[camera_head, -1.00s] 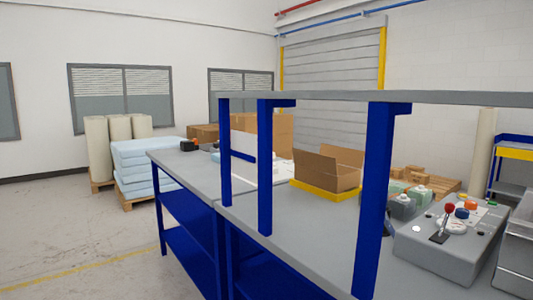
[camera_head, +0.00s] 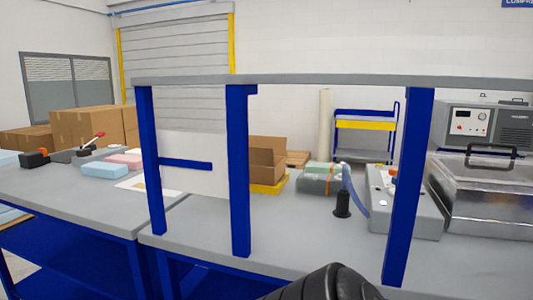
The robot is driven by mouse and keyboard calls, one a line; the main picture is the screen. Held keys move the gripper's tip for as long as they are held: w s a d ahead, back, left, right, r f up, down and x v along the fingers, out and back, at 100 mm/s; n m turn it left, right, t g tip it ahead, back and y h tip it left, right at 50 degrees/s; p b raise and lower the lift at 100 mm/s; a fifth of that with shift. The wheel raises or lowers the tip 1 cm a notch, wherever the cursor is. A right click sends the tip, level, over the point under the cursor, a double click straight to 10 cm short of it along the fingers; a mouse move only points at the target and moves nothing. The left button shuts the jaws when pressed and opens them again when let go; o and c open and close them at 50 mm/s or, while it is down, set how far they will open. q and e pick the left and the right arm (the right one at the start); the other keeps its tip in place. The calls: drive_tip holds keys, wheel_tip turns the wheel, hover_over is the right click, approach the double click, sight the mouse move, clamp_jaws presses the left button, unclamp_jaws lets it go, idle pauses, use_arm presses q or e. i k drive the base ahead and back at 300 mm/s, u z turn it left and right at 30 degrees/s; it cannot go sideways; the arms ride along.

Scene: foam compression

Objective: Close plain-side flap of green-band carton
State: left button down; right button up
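An open cardboard carton (camera_head: 266,160) stands on a yellow tray (camera_head: 268,188) on the grey workbench. It is partly hidden behind a blue post of the bench frame. One flap stands up at its back; I cannot see a green band on it or tell which side is plain. A black, rounded part of my own arm shows at the bottom centre edge. Neither gripper's fingers show.
The blue-posted shelf frame (camera_head: 237,172) stands between me and the carton. Grey-green blocks (camera_head: 320,180), a black bottle-like object (camera_head: 342,204) and a grey control box (camera_head: 404,212) sit to the right. Pink and blue foam pieces (camera_head: 104,170) lie on the left bench.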

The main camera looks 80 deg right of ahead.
sight(262, 157)
drive_tip(key=z, duration=2.5)
